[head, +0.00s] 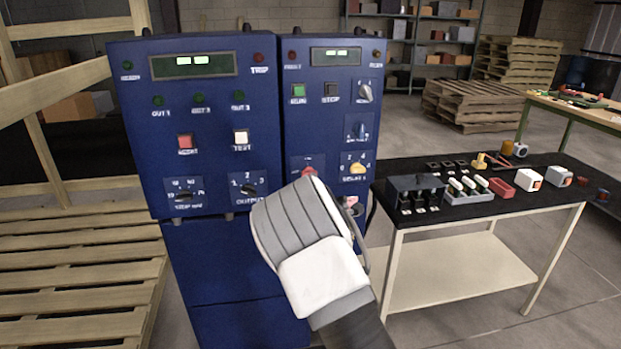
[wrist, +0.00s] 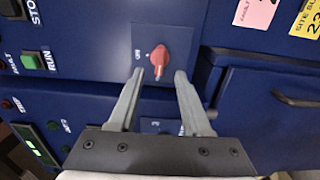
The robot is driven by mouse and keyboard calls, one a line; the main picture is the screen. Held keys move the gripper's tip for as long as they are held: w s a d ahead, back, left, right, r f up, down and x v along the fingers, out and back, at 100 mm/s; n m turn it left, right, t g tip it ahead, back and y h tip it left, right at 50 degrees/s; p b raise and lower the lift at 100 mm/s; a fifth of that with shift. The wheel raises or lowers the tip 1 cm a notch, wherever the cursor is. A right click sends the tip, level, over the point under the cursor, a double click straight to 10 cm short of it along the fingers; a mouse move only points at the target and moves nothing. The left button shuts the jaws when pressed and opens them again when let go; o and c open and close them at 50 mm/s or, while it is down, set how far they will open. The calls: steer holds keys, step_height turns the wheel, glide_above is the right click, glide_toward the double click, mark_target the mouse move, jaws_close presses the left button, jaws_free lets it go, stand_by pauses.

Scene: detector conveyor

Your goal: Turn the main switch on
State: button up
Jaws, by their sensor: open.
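The main switch appears to be a red rotary knob (wrist: 160,58) on a dark square plate of the blue cabinet. In the head view the red knob (head: 308,171) shows just above my wrist, partly hidden by it. In the wrist view its pointer is roughly upright in the picture, slightly tilted; the small plate lettering is hard to read. My gripper (wrist: 160,74) is open, with its two grey fingers pointing at the plate. The fingertips lie to either side of the knob's lower end in the picture; I cannot tell whether they touch it.
A second blue cabinet (head: 205,120) adjoins left. A black-topped table (head: 480,207) with parts stands right.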

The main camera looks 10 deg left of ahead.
steer(key=x, duration=0.6)
stand_by(0.3)
jaws_close()
